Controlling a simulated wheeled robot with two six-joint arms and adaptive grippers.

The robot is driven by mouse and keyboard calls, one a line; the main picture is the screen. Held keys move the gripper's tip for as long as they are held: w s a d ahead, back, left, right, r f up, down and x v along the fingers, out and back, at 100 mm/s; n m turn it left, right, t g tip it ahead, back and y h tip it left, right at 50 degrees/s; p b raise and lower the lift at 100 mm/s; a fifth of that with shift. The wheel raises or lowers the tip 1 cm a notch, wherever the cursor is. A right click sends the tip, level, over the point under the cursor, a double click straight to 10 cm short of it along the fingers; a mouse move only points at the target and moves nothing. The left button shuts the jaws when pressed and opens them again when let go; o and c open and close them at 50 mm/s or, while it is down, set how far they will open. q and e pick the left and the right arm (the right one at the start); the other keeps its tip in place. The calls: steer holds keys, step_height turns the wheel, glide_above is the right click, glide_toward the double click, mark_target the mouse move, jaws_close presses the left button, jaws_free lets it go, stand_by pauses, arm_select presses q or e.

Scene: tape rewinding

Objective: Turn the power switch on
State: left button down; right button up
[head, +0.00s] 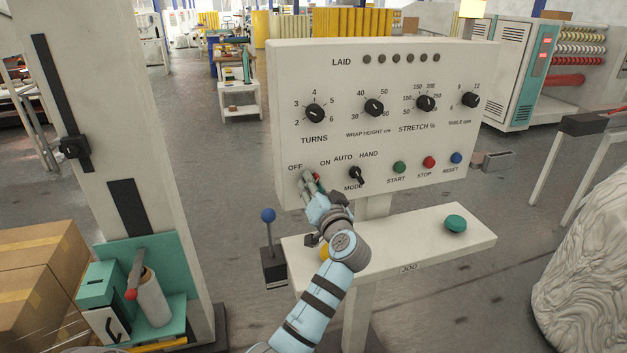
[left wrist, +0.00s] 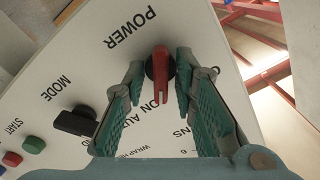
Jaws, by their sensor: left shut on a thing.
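The power switch (left wrist: 161,68) is a red handle on a dark round base, on the cream control panel (head: 350,127). In the head view it is mostly hidden; a bit of red (head: 316,177) shows between the OFF and ON labels. In the left wrist view its handle points down the picture, its tip close to the partly covered ON lettering; I cannot tell its exact setting. My left gripper (head: 310,182) reaches up from below to the panel's lower left. Its teal fingers, also in the left wrist view (left wrist: 160,86), are shut on the handle, one on each side.
The black mode knob (head: 356,175) sits just right of my gripper, then green, red and blue buttons. Dials are above. A shelf with a green button (head: 455,223) is below, and a blue-knobbed lever (head: 268,216) stands left of it.

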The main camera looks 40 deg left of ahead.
arm_select(q)
steer(key=shift+s+m+p, duration=0.15)
steer(key=shift+m+p, duration=0.4)
steer(key=shift+m, duration=0.55)
steer(key=shift+r, duration=0.15)
steer(key=c, duration=1.7)
jaws_free()
steer(key=shift+o, duration=0.2)
steer(key=v, duration=0.7)
steer(key=shift+d, duration=0.25)
steer(key=shift+a, duration=0.1)
